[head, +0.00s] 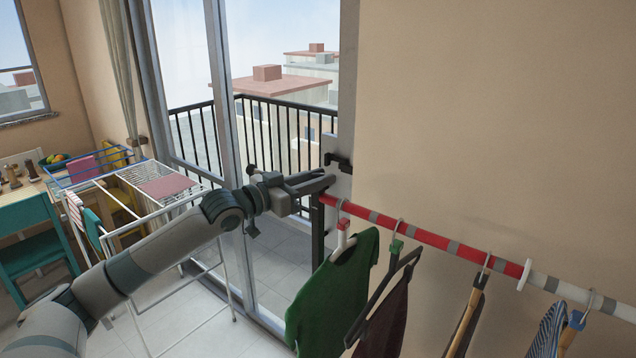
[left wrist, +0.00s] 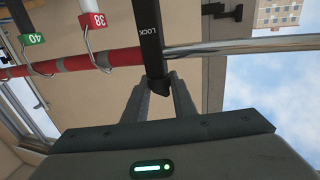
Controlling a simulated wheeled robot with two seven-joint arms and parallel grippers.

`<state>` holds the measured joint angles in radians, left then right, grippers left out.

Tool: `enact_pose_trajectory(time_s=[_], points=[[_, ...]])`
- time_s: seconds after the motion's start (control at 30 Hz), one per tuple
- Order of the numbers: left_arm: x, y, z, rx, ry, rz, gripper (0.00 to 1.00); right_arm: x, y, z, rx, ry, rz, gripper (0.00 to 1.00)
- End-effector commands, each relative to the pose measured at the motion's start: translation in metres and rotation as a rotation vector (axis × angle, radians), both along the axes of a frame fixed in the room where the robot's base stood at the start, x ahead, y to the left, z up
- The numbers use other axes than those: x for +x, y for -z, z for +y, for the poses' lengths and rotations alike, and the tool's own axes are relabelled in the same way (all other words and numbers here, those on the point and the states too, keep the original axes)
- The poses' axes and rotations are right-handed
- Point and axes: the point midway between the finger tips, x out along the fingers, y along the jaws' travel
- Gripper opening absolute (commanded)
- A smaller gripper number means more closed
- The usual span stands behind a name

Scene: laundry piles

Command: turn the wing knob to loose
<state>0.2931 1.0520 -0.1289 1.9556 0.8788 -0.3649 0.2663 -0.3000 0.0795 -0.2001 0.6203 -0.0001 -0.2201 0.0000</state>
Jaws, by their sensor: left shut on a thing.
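My left gripper (head: 328,182) is at the left end of the red-and-grey clothes rail, beside the window frame. In the left wrist view, its two fingers (left wrist: 160,92) are shut on the small dark wing knob (left wrist: 158,84). The knob sits at the end of a black bar (left wrist: 151,40) with the white word LOCK on it. In the head view the fingers hide the knob, so its turn angle cannot be told there. My right gripper is not in view.
The rail (head: 430,237) runs right with a green garment (head: 335,295) and several others on hangers. A black handle (head: 338,161) is just above my gripper. A white drying rack (head: 165,190) and a teal chair (head: 35,245) stand at left. The beige wall is bare.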

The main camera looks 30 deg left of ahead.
Motion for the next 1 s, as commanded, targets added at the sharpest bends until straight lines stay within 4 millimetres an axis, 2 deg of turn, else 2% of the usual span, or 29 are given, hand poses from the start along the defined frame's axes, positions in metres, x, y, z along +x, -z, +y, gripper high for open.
enact_pose_trajectory(time_s=[0.57,0.6,0.67,1.0], points=[[0.0001,0.0014,-0.0004,0.001,0.025,0.003,0.02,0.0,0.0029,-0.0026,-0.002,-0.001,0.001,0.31],[0.0001,0.0014,-0.0004,0.001,0.025,0.003,0.27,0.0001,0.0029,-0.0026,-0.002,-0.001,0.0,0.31],[0.0001,0.0013,-0.0004,0.001,0.025,0.003,0.41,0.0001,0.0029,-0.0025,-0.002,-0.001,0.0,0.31],[-0.0003,0.0007,-0.0002,0.0,0.025,0.001,0.43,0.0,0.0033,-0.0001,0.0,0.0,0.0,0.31]])
